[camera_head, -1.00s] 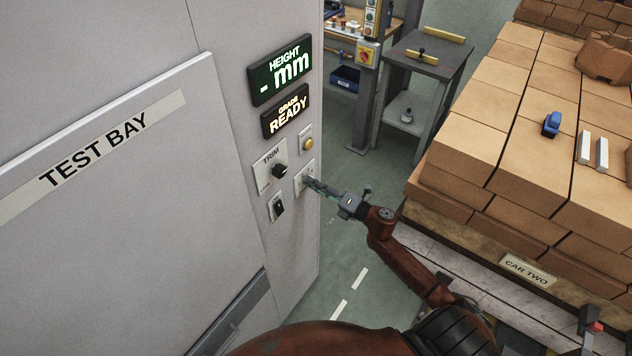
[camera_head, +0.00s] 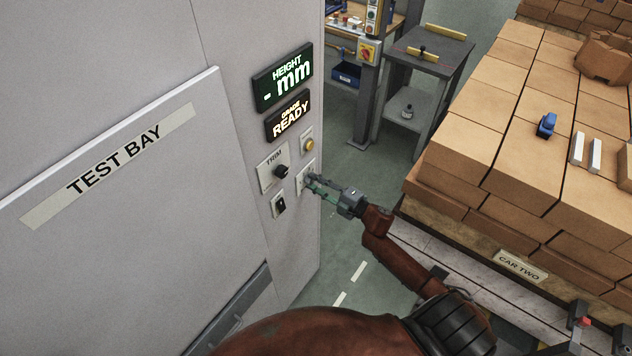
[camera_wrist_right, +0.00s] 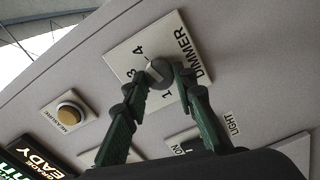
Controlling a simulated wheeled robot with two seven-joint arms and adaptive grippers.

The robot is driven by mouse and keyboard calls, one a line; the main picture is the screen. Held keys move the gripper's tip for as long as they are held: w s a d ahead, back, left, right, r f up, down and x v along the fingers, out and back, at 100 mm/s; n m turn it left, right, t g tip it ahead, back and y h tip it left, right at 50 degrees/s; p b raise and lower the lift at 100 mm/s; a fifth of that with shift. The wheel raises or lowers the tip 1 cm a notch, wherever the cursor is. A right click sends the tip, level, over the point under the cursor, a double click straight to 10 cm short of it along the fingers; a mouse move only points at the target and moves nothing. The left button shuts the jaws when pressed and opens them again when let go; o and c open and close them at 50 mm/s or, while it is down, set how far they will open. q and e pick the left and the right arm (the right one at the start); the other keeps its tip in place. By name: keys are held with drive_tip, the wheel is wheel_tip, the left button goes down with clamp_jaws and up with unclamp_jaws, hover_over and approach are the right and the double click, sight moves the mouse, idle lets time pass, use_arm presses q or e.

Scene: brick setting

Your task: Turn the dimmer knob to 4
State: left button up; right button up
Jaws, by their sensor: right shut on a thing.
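The dimmer knob (camera_wrist_right: 159,73) is a round grey knob on a pale plate marked DIMMER (camera_wrist_right: 178,28), with 1, 3 and 4 readable in the right wrist view. Part of the scale is hidden by a finger. My right gripper (camera_wrist_right: 160,80) is shut on the knob, one green finger on each side. In the head view my right gripper (camera_head: 312,184) reaches the dimmer plate (camera_head: 301,179) on the panel, and the knob is hidden behind the fingers. My left gripper is not in view.
Around the dimmer are the TRIM knob (camera_head: 281,171), a yellow button (camera_head: 309,145) and the light switch (camera_head: 280,206). Displays reading HEIGHT (camera_head: 283,77) and READY (camera_head: 288,116) are above. Brick-loaded CAR TWO (camera_head: 520,268) stands right of my arm.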

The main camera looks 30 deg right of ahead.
drive_tip(key=shift+d, duration=0.15)
idle(0.3)
drive_tip(key=o, duration=1.1)
drive_tip(key=shift+o, duration=0.3)
drive_tip(key=shift+s+d, duration=0.1)
drive_tip(key=shift+s, duration=0.3)
drive_tip(key=v, duration=1.1)
drive_tip(key=shift+s, duration=0.1)
